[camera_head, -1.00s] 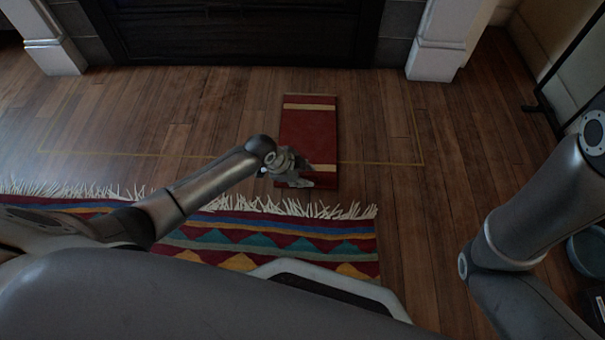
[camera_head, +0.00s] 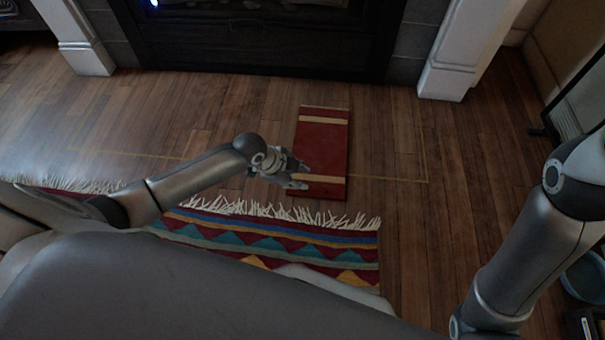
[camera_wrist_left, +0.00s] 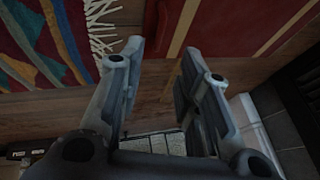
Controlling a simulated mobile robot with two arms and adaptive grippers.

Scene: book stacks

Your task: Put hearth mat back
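The hearth mat (camera_head: 322,145) is a red, narrow rectangle with cream bands near its ends. It lies on the wooden floor, its long side pointing toward the fireplace. My left gripper (camera_head: 300,177) is at the mat's near left edge, its fingertips overlapping the mat in the head view. In the left wrist view the mat (camera_wrist_left: 235,25) fills the top, beyond the fingertips. The gripper (camera_wrist_left: 160,58) there has its two fingers apart with only floor between them. Whether a finger touches the mat cannot be told. My right arm shows at right, its gripper out of view.
A thin yellow outline (camera_head: 385,178) marks the floor before the dark fireplace (camera_head: 260,45), and the mat crosses it. A fringed, patterned rug (camera_head: 270,240) lies nearer me. White pillars (camera_head: 455,60) flank the fireplace. A blue bowl (camera_head: 585,275) stands at lower right. Floor right of the mat is clear.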

